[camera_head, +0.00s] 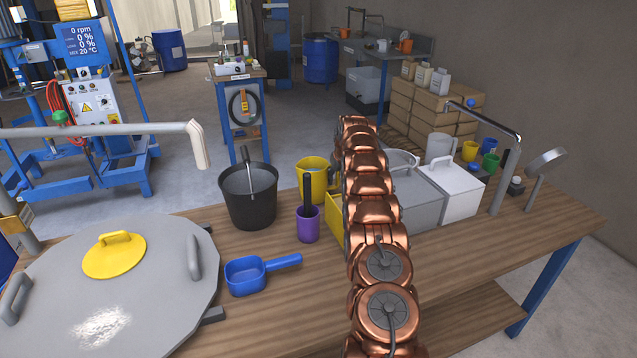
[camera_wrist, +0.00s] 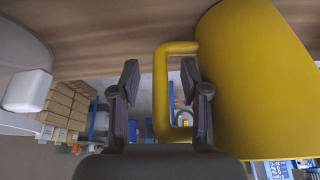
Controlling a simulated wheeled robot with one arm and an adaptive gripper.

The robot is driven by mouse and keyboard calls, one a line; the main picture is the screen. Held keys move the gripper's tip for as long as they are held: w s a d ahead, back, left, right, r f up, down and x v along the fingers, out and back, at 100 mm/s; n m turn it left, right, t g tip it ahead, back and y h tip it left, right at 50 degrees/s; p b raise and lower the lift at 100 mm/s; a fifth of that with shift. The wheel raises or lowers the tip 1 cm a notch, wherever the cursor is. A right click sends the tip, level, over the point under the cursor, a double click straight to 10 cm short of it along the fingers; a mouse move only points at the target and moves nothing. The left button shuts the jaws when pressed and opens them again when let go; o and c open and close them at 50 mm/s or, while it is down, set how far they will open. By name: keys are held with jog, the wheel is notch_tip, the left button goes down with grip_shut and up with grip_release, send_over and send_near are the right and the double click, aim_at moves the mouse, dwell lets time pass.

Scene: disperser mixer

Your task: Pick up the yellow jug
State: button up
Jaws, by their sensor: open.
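The yellow jug (camera_head: 314,186) stands upright on the wooden bench, right of the black bucket and just left of my copper-coloured arm. In the wrist view the jug (camera_wrist: 258,82) fills the right side, with its yellow handle (camera_wrist: 161,100) reaching left from the body. My gripper (camera_wrist: 159,70) is open. In that picture the handle's outer bar lies between its two fingers, and the right finger overlaps the handle's opening. I cannot tell whether either finger touches the handle. In the head view my gripper is hidden behind my arm.
A black bucket (camera_head: 249,197) and a purple container (camera_head: 308,226) stand left of the jug. A yellow bin (camera_head: 335,214) is partly hidden by my arm. A blue scoop (camera_head: 248,275) lies in front. Grey and white containers (camera_head: 456,192) stand to the right.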

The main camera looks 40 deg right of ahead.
grip_shut()
dwell(0.7)
